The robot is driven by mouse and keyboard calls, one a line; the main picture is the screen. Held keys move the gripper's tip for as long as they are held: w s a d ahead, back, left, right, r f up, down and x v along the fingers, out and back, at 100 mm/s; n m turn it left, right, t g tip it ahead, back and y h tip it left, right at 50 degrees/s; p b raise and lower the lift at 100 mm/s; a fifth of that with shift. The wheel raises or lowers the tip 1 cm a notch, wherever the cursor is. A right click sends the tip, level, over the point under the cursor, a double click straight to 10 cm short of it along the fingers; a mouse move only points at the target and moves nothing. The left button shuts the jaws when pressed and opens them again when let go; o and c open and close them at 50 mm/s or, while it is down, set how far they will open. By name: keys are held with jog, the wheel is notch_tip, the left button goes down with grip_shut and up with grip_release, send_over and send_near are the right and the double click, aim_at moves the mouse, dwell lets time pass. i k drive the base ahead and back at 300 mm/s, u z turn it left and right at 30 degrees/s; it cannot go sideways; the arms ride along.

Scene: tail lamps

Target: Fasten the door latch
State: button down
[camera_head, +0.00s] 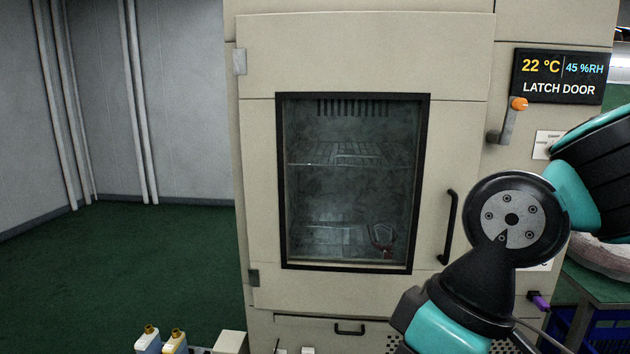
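The door (262,190) of a beige test chamber has a dark-framed window and looks closed, or nearly so; a small gap cannot be ruled out. The door latch (507,124) is a grey lever with an orange knob (519,103) at its top, right of the door's upper right edge. The lever points up, leaning slightly right, from a grey pivot block. A display (558,77) above it reads "LATCH DOOR", 22 °C and 45 %RH. My arm crosses the lower right of the view, in front of the chamber. My gripper is not in view.
A black vertical handle (448,227) is on the door's right side, close to my arm. A red-edged lamp (381,238) shows inside through the glass, below a wire rack (345,154). Bottles (148,341) stand at lower left. Green floor (130,270) on the left is clear.

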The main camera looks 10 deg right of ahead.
aim_at(514, 104)
jog(key=k, duration=0.65)
jog(key=z, duration=0.5)
jog(key=i, duration=1.55)
jog(key=z, duration=0.15)
